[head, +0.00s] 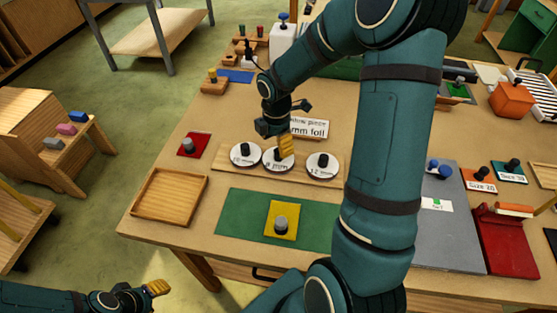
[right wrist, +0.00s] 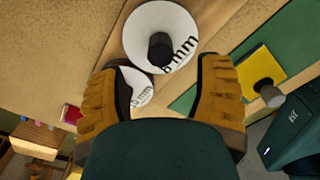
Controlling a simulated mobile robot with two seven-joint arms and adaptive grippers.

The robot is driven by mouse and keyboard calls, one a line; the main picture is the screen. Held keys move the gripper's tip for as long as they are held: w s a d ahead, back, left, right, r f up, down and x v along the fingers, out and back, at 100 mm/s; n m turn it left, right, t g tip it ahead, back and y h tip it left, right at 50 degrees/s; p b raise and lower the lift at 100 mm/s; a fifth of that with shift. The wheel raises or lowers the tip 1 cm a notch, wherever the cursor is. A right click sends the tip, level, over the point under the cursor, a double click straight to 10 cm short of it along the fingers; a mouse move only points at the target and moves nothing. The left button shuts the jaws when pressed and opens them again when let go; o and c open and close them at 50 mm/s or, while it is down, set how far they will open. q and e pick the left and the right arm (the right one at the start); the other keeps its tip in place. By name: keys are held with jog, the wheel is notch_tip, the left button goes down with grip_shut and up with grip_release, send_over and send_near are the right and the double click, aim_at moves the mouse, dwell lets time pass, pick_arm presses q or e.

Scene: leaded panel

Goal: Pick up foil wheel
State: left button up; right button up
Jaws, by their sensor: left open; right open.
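Three white foil wheels with black knobs lie in a row on a wooden board: the left wheel (head: 236,160), the middle wheel (head: 270,166) and the right wheel (head: 322,174), marked 12 mm. My right gripper (head: 285,147) hangs over the middle wheel and partly covers it. In the right wrist view its yellow fingers are apart with nothing between them. One wheel (right wrist: 148,18), its label ending in mm, lies just ahead of the fingers. Another wheel (right wrist: 140,90) is partly hidden behind them. My left gripper (head: 156,289) is open and empty, low at the left, off the table.
A sign reading mm foil (head: 312,128) stands behind the wheels. An empty wooden tray (head: 147,219) is at the front left, beside a green mat (head: 235,225) with a yellow pad (head: 274,231) and grey knob. My right arm hides part of the table.

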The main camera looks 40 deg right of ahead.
aim_at(278, 155)
jog(key=shift+s+d+f+b, duration=0.1)
jog(key=shift+d+f+b, duration=0.1)
jog(key=shift+f, duration=1.15)
jog(key=shift+d+f+b, duration=0.1)
jog(key=shift+f+b, duration=0.1)
jog(key=shift+f, duration=1.15)
grip_shut()
